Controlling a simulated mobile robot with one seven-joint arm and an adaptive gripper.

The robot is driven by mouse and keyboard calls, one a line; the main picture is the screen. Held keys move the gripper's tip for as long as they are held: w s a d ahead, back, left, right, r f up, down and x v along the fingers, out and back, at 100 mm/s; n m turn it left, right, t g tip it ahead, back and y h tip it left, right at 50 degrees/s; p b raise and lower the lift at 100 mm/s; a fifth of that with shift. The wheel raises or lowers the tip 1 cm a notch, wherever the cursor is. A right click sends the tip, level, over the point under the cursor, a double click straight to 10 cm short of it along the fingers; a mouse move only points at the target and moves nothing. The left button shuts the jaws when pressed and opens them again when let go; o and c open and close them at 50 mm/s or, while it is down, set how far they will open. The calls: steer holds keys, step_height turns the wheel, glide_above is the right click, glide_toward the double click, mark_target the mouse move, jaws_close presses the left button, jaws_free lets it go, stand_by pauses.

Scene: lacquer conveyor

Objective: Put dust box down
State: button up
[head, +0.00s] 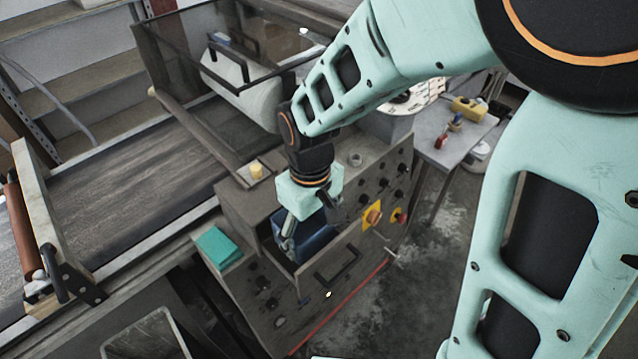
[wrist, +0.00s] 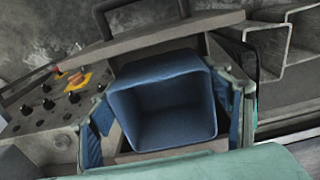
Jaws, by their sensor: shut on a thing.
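The dust box is a blue open-topped bin (head: 316,238). In the head view it sits within the open drawer (head: 345,252) of the grey control cabinet, partly hidden by my gripper (head: 290,236). In the wrist view the dust box (wrist: 162,108) fills the middle, its mouth facing the camera and its inside empty. My gripper's fingers (wrist: 165,118) stand on its left and right sides, shut on it. The drawer's front wall and dark handle (wrist: 142,12) lie just beyond the box. Whether the box's bottom touches the drawer floor is hidden.
The cabinet face carries dark knobs and a yellow-backed switch (head: 372,215). A teal box (head: 218,246) lies on the cabinet's left ledge. A conveyor belt (head: 130,190) runs at the left. A small side table (head: 455,135) with tools stands at the back right.

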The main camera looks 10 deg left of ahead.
steer(key=shift+f+b, duration=0.9)
steer(key=shift+f, duration=0.7)
steer(key=shift+f, duration=0.15)
steer(key=o, duration=1.4)
step_height(320, 180, up, 12)
steer(key=p, duration=0.9)
